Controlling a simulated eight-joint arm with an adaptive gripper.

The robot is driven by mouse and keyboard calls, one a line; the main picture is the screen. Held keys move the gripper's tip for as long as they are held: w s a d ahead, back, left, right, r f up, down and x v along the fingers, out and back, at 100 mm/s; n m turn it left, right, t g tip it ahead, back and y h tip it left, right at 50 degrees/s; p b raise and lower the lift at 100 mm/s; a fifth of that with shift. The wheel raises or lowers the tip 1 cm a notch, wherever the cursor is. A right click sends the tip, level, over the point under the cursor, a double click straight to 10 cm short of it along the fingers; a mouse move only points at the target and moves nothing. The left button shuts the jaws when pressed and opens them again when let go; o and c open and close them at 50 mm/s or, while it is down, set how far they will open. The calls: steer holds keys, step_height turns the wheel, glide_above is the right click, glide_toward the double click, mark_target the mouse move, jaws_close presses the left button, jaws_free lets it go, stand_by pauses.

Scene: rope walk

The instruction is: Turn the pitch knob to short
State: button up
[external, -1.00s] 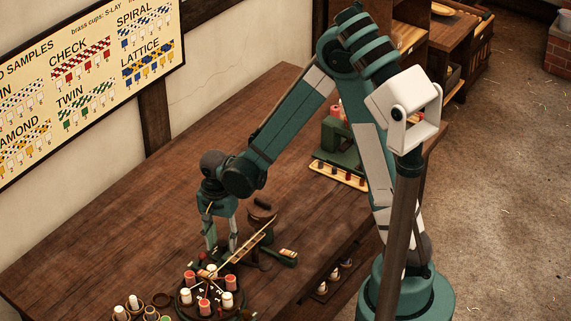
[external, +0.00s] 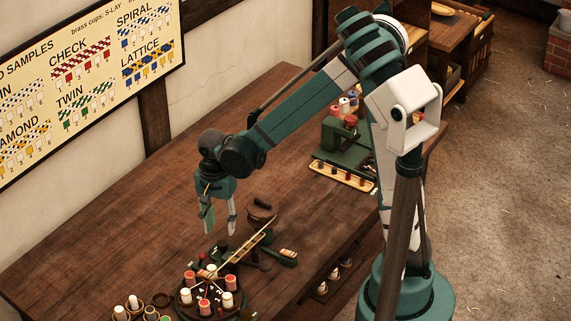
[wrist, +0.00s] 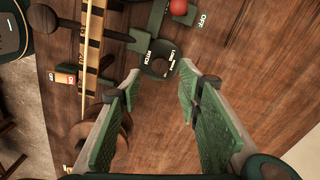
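The pitch knob (wrist: 157,68) is a dark round knob on a dark green plate, with the white word PITCH beside it in the wrist view. White lettering at its right side seems to read LONG. I cannot make out a SHORT label or which way the knob points. My gripper (wrist: 160,86) is open and empty, its two green-padded fingers on either side of the knob in the picture. In the external view my gripper (external: 220,232) hangs above the bench beside the small rope machine, apart from it. The knob is too small to make out there.
A red ball-topped lever (wrist: 179,7) with an OFF label is near the knob. A switch (wrist: 65,79) marked ON and OFF and a pale ruled strip (wrist: 90,45) lie left. A round carrier with bobbins (external: 208,296) stands in front. The bench (external: 130,220) is clear behind.

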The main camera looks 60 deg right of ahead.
steer(key=shift+r, duration=2.5)
steer(key=s+d+r+n+t, duration=0.3)
steer(key=s+d+r+n, duration=0.1)
steer(key=s+r+n, duration=0.3)
steer(key=s+d+r+n+t, duration=0.4)
steer(key=s+r+n, duration=0.3)
steer(key=s, duration=0.2)
steer(key=shift+s+d+r+n, duration=0.15)
steer(key=shift+s+d+n, duration=0.15)
steer(key=shift+s+d, duration=0.1)
stand_by(2.4)
